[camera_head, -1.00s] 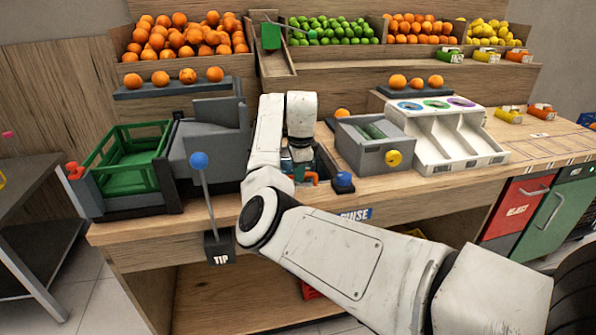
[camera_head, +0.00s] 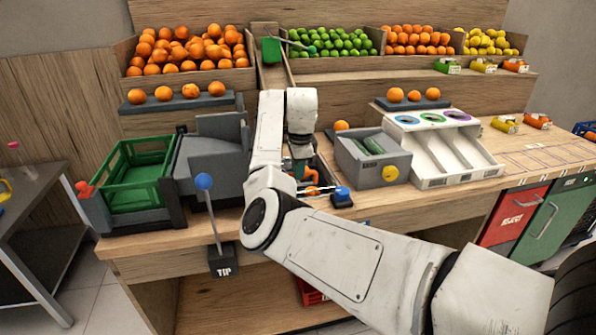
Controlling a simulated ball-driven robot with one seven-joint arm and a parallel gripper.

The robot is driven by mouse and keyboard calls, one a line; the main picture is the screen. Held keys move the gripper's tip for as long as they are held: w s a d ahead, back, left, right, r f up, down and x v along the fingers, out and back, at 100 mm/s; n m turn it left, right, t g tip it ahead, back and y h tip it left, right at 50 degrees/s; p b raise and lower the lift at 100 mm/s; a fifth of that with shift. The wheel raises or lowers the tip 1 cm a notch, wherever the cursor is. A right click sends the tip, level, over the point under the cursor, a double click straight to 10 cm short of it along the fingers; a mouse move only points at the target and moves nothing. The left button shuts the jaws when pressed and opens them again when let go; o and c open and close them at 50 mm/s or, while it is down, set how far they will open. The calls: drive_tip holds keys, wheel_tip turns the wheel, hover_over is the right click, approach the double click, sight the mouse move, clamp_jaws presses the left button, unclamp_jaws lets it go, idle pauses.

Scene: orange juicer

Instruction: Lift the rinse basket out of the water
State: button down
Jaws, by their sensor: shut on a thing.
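The rinse station is set into the wooden counter (camera_head: 420,200) near the middle, mostly hidden behind my white arm. My gripper (camera_head: 300,168) points down into it and is shut on the rinse basket. Only orange parts of the rinse basket (camera_head: 312,190) show, below and right of my gripper. The water and the basket's lower part are hidden, so I cannot tell how far it is clear of the water.
A blue knob (camera_head: 342,193) stands right of the basket. A grey bin (camera_head: 375,170) and white sorting tray (camera_head: 440,172) are farther right. A green crate (camera_head: 135,190) and the blue-topped TIP lever (camera_head: 205,182) are left. Fruit shelves line the back.

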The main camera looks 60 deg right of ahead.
wheel_tip(320, 180, up, 4)
drive_tip(key=shift+w+r+p, duration=0.1)
drive_tip(key=shift+p, duration=0.8)
drive_tip(key=c, duration=1.4)
unclamp_jaws()
drive_tip(key=shift+r, duration=0.1)
drive_tip(key=o, duration=0.3)
drive_tip(key=shift+f, duration=0.2)
wheel_tip(320, 180, up, 11)
drive_tip(key=s+a+b, duration=0.1)
drive_tip(key=shift+s+a+f, duration=0.2)
drive_tip(key=shift+s+a, duration=0.05)
drive_tip(key=shift+a, duration=0.1)
